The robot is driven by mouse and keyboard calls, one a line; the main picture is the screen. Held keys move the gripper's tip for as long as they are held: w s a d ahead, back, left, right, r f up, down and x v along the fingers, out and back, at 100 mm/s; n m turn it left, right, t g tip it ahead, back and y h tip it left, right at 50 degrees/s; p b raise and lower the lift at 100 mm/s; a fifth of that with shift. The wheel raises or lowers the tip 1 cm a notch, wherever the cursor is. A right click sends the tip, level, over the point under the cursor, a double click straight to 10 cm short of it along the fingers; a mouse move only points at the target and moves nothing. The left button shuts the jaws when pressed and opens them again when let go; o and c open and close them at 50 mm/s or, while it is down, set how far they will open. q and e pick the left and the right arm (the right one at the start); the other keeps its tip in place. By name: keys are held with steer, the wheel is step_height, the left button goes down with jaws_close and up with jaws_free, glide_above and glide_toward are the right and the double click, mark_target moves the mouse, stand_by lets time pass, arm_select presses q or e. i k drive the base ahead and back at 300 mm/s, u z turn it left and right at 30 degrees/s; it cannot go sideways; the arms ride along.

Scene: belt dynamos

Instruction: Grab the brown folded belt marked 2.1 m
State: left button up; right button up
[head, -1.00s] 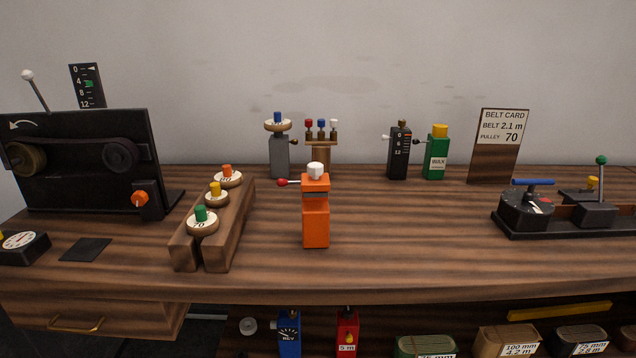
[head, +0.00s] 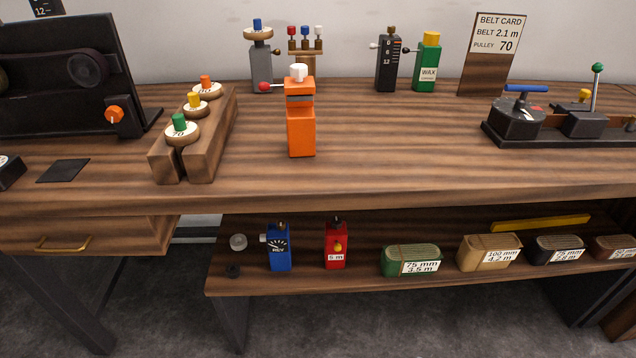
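A reddish-brown folded belt (head: 612,243) sits on the lower shelf at the far right of the head view. It is cut by the picture's right edge, and its white label is only partly legible. Other folded belts stand in the same row: a green one (head: 398,257) marked 75 mm 3.5 m, a tan one (head: 478,254) marked 100 mm 4.2 m, and a black one (head: 548,248) whose label is small. Neither of my grippers is in view.
The workbench top (head: 380,160) overhangs the shelf (head: 330,282). A blue REV device (head: 279,250) and a red device (head: 335,247) stand left of the belts. A yellow bar (head: 540,223) lies behind them. The belt card (head: 490,50) reads 2.1 m, pulley 70.

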mark_target(600, 248)
steer(key=u, duration=0.55)
steer(key=k, duration=1.25)
steer(key=z, duration=1.55)
steer(key=i, duration=0.5)
